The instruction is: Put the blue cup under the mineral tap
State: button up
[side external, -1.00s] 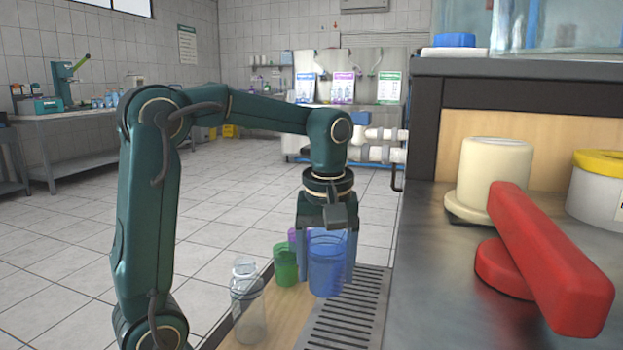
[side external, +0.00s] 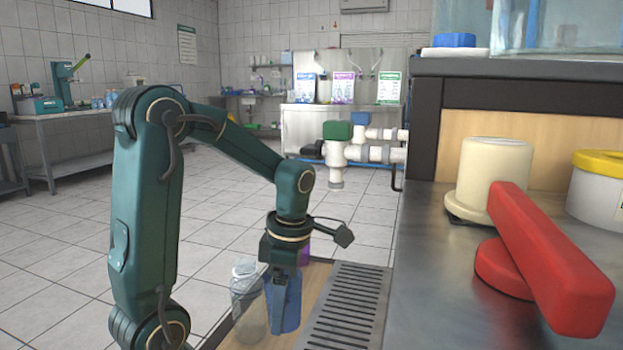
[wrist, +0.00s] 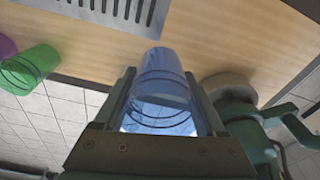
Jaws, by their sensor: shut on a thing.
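My gripper (side external: 282,290) is shut on the blue cup (side external: 288,312), low over the wooden strip left of the drain grate. In the wrist view, the blue cup (wrist: 160,92) sits between both fingers of my gripper (wrist: 158,82). I cannot tell if the cup touches the wood. White taps stand at the back left of the counter, one with a green handle (side external: 337,130) and one with a blue handle (side external: 360,118). A spout (side external: 336,178) hangs down under the green handle. I cannot tell which tap is the mineral one.
The slotted drain grate (side external: 345,312) is bare. A clear jar (side external: 245,290) stands left of my gripper. A green cup (wrist: 34,68) and a purple cup (wrist: 6,46) are near the strip's edge. A red lever (side external: 550,258) lies on the counter at right.

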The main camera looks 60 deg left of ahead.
aim_at(284, 343)
notch_tip(284, 343, down, 8)
jog(key=shift+f, duration=0.1)
dwell(0.4)
jog(key=o, duration=1.2)
jog(key=shift+f, duration=0.1)
jog(key=shift+o, duration=0.2)
